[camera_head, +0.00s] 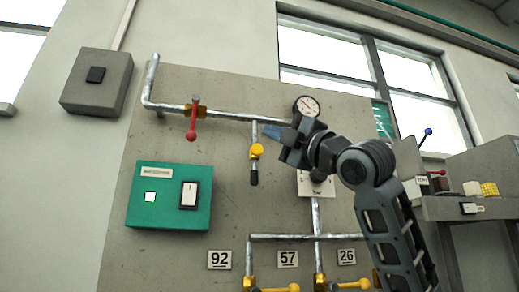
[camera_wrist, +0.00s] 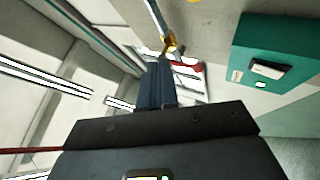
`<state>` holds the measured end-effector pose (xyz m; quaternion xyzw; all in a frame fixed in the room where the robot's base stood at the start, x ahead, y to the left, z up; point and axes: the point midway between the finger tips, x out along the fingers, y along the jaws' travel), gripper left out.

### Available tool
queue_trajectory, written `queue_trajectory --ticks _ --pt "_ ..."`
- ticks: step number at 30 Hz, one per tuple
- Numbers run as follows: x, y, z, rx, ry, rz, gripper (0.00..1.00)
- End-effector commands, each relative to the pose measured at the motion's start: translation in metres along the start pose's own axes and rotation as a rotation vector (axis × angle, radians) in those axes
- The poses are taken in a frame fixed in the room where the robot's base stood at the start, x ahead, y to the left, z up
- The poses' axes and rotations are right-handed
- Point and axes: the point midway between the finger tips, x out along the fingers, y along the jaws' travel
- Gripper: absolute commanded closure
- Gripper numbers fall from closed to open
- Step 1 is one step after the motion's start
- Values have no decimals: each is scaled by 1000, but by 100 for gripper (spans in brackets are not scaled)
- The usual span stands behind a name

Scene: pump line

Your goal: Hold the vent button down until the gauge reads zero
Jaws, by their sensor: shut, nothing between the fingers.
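The round gauge (camera_head: 306,106) with a white face and dark rim sits at the right end of the upper pipe; its needle is too small to read. A yellow round knob (camera_head: 257,151) with a dark lower end hangs on a short pipe below the upper pipe; I cannot tell whether it is the vent button. My gripper (camera_head: 268,131) is shut and empty, its bluish fingers pointing left in front of the panel, just above and right of the yellow knob. In the wrist view the shut fingers (camera_wrist: 157,72) point toward a pipe and its brass fitting.
A red-handled valve (camera_head: 192,130) is on the upper pipe to the left. A green box (camera_head: 170,215) with a white rocker switch and lit square is below it. Number plates 92, 57 and 26 (camera_head: 219,260) and yellow-handled valves (camera_head: 282,288) are below. A bench (camera_head: 465,208) stands right.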

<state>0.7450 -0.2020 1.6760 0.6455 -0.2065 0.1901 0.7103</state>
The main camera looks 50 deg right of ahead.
Motion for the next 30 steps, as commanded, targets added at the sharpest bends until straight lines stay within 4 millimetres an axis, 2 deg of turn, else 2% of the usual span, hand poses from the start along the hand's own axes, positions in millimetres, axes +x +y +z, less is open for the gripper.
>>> queue_trajectory --ticks 5,17,30 --pt "1 6 -2 -25 2 -4 100" --pt "5 3 1 -22 1 -4 100" --pt "42 -22 29 -21 0 -5 100"
